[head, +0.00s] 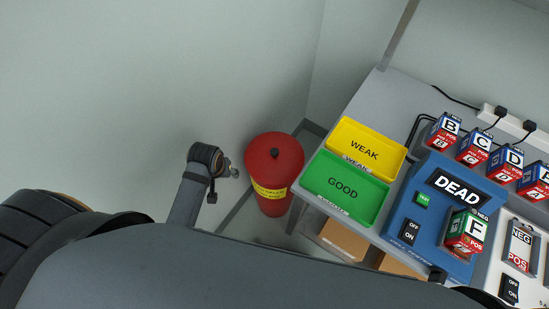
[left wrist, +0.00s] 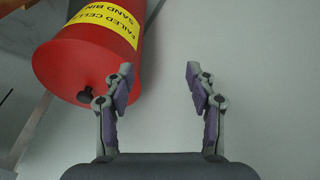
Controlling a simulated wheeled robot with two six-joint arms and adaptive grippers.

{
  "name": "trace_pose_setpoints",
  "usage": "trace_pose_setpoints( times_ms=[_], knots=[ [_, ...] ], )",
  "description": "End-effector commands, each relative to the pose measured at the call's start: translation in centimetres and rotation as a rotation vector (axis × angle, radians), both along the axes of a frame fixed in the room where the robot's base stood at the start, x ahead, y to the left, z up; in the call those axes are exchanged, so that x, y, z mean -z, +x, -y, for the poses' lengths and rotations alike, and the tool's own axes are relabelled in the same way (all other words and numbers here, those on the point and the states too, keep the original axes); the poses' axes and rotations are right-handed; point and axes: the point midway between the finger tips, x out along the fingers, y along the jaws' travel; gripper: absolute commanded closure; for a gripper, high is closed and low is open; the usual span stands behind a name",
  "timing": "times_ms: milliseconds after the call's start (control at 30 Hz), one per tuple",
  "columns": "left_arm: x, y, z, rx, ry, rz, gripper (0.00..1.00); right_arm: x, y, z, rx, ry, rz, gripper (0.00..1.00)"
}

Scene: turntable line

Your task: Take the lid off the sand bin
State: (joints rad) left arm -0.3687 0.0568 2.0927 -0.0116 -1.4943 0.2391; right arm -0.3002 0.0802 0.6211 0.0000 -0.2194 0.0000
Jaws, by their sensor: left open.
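The red sand bin (head: 270,206) stands on the floor left of the bench, with a yellow label round its side. Its red lid (head: 289,148) is on top, with a small black knob (head: 274,152) in the middle. In the left wrist view the bin (left wrist: 75,52) is at the upper left, its label reads "FAILED CELLS SAND BIN", and the knob (left wrist: 85,97) shows left of the fingers. My left gripper (left wrist: 160,75) is open and empty, beside the lid and apart from the knob. In the head view it (head: 231,172) is just left of the bin. My right gripper is out of view.
Several lettered cells stand behind. Pale walls close in the left and back.

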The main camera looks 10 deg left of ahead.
Motion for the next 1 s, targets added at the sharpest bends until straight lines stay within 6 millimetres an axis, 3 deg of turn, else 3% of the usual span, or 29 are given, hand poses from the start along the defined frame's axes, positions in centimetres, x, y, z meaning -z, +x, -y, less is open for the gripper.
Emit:
trace_pose_setpoints(
  times_ms=[367, 633, 867, 1000],
  knots=[
    [-1.1, 7.8, 4.4, -0.506, -0.173, -0.11, 0.44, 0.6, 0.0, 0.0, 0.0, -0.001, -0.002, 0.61],
    [-2.9, 14.2, 10.3, -0.869, -0.246, -0.247, 0.44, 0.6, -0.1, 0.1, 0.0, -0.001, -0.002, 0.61],
    [-3.6, 15.4, 11.9, -0.961, -0.247, -0.283, 0.44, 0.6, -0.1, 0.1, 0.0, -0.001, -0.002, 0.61],
    [-1.8, 15.2, 12.0, -0.961, -0.245, -0.285, 0.44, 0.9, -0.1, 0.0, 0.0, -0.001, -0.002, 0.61]
  ],
)
